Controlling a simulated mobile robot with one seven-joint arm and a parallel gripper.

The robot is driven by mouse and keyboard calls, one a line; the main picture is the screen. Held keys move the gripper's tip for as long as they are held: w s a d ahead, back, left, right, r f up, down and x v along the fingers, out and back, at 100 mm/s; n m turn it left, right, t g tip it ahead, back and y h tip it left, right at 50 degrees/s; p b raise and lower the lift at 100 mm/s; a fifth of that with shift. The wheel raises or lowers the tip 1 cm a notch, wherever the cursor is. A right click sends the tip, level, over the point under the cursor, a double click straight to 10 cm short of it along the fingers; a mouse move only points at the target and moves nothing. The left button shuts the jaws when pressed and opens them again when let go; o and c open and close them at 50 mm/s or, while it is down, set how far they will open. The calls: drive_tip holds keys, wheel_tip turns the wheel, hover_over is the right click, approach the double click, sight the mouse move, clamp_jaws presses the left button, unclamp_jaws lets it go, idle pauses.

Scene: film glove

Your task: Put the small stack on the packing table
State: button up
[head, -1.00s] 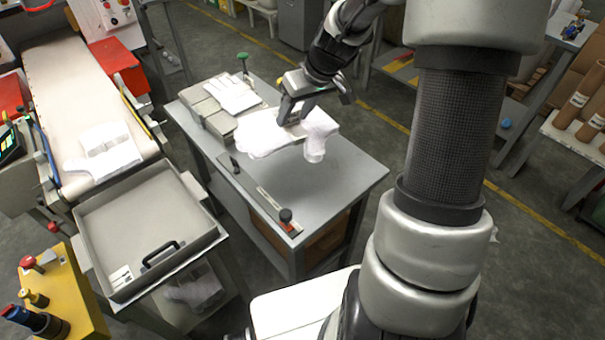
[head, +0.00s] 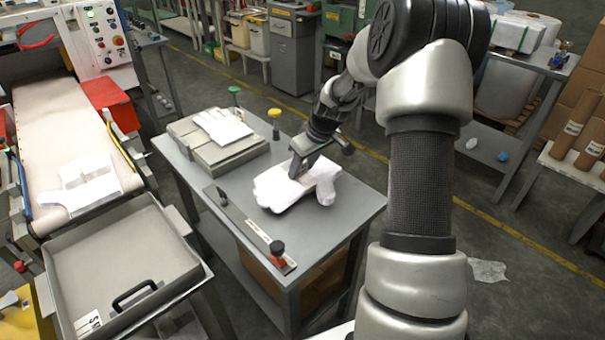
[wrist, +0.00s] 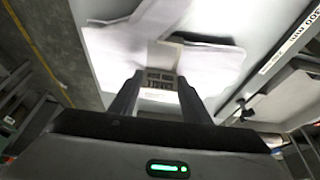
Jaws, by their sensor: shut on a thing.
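My gripper (head: 308,170) is shut on a small stack of white film gloves (head: 280,192), above or on the right part of the grey packing table (head: 345,220). In the head view the stack lies roughly level, its thumb part pointing right; I cannot tell whether it touches the tabletop. In the wrist view the stack (wrist: 215,75) spreads out beyond my gripper (wrist: 160,88), with a printed tan band (wrist: 160,80) between the fingers. The fingertips are partly hidden by the stack.
A grey block (head: 225,150) with a white glove (head: 222,127) on top stands on the table's back left. A bar with a red-black knob (head: 277,255) lies along the front edge. A conveyor (head: 65,140) and grey tray (head: 110,255) stand to the left.

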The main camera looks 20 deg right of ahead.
drive_tip(key=shift+f, duration=0.95)
drive_tip(key=shift+f, duration=0.1)
drive_tip(key=shift+f+b, duration=0.15)
drive_tip(key=shift+b, duration=0.15)
drive_tip(key=o, duration=1.4)
drive_tip(key=shift+r+p, duration=0.35)
drive_tip(key=shift+r, duration=0.1)
drive_tip(key=p+v, duration=0.1)
drive_tip(key=v, duration=1)
drive_tip(key=shift+s+d+r+p, duration=0.1)
drive_tip(key=shift+s+r+p, duration=0.2)
drive_tip(key=shift+p, duration=0.1)
